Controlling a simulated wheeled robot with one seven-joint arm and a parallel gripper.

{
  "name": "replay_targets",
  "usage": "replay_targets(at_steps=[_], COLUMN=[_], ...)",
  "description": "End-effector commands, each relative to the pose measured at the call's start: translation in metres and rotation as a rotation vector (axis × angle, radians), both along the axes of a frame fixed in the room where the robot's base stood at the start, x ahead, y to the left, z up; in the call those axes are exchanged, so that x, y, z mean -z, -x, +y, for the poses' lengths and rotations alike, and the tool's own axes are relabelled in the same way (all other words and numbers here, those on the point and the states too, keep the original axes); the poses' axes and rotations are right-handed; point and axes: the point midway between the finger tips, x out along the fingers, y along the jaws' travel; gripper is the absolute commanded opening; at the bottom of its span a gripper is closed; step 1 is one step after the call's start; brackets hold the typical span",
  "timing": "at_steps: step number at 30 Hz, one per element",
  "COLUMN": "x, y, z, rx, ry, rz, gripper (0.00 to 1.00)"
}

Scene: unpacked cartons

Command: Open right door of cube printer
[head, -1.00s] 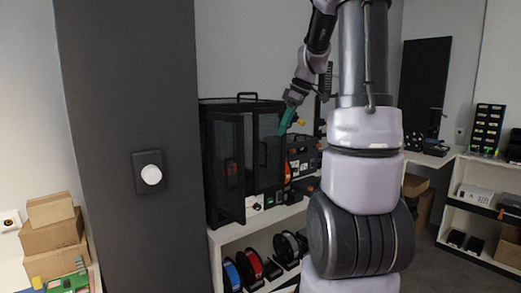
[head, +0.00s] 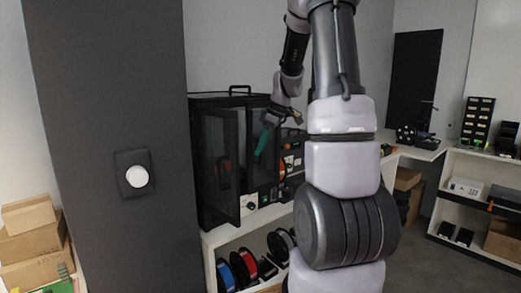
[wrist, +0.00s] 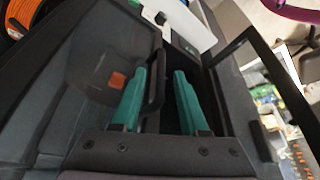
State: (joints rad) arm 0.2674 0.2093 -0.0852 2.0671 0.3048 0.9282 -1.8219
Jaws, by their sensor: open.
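The cube printer (head: 212,101) is a black box-shaped cabinet with dark see-through doors, standing on a white shelf. Its left door (head: 222,165) is swung outward. The right door (head: 258,170) looks shut or nearly so, partly behind my gripper; it also shows in the wrist view (wrist: 100,60). My gripper (head: 262,145) is at the front of the right door. In the wrist view its two green fingers (wrist: 160,72) are apart, and the right door's black bar handle (wrist: 156,75) shows between them. Whether either finger touches the handle cannot be told.
The swung-out left door's frame (wrist: 245,42) is close on the wrist view's right side. Filament spools (head: 244,268) lie on the shelf below. A dark grey pillar (head: 105,90) stands left of the printer. Other equipment (head: 291,150) stands right of it.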

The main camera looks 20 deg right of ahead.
Motion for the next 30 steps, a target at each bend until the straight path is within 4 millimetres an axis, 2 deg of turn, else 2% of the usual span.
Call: replay_targets(at_steps=[3, 12, 14, 15, 16, 30], x=[0.0076, 0.0091, 0.009, 0.009, 0.009, 0.0087], y=[-0.0018, -0.0024, -0.0024, -0.0024, -0.0024, -0.0024], z=[0.0022, 0.0028, 0.0027, 0.0027, 0.0027, 0.0026], rx=[0.0, 0.0, 0.0, 0.0, 0.0, 0.0], ry=[0.0, 0.0, 0.0, 0.0, 0.0, 0.001], rz=[0.001, 0.0, 0.0, 0.0, 0.0, -0.001], gripper=[0.43, 0.43, 0.21, 0.05, 0.0, 0.0])
